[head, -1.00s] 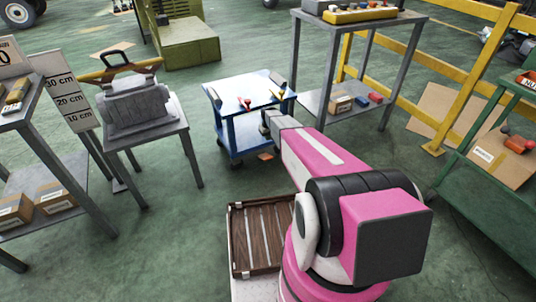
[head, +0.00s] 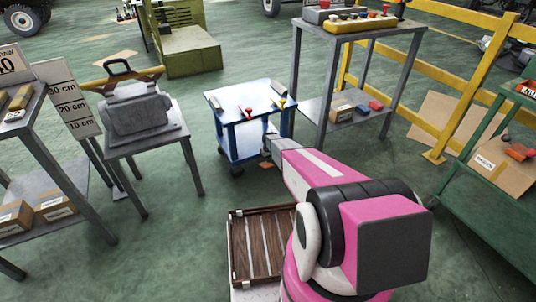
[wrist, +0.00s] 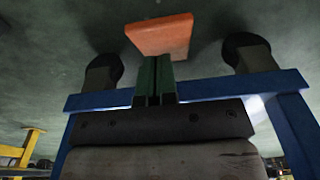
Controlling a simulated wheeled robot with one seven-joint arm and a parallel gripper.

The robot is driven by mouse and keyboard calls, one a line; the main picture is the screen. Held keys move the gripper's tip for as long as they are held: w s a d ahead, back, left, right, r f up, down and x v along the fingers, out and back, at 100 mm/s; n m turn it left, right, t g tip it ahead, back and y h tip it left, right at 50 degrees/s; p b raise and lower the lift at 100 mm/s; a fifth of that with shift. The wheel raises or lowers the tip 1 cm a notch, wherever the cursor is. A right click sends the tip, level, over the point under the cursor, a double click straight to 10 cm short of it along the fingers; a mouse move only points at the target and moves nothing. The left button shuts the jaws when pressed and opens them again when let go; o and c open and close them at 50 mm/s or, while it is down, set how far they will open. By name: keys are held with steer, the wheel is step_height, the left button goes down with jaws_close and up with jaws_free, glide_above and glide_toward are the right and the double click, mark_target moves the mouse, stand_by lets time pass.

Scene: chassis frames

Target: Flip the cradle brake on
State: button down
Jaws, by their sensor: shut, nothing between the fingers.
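A blue cart (head: 239,140) with a white top stands in the middle of the head view. A small orange plate (head: 266,165) shows low at its near side. In the wrist view the orange plate (wrist: 161,36) appears larger, between two dark caster wheels. I see no label naming the cradle brake; this plate looks like a pedal. My gripper (head: 266,151) points down at the cart's near side, just above the plate. In the wrist view its green fingers (wrist: 155,78) are together and empty, their tips close to the plate. I cannot tell whether they touch it.
A grey table with a grey machine (head: 134,112) is to the left. A tall grey shelf (head: 352,27) stands right of the cart. A slatted wooden tray (head: 262,240) lies in front.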

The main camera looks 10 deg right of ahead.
steer(key=shift+s+d+f, duration=0.1)
steer(key=shift+s+f, duration=0.2)
steer(key=shift+f, duration=0.2)
steer(key=shift+s+d+f, duration=0.1)
steer(key=shift+s+f, duration=0.15)
steer(key=shift+f, duration=0.25)
steer(key=shift+s, duration=0.1)
step_height(320, 180, down, 6)
steer(key=s+t, duration=0.2)
steer(key=s, duration=0.1)
steer(key=shift+d+t+y, duration=0.4)
steer(key=shift+d, duration=0.05)
steer(key=shift+f, duration=0.15)
stand_by(0.5)
steer(key=v, duration=1.3)
steer(key=shift+s+d, duration=0.2)
steer(key=shift+s, duration=0.25)
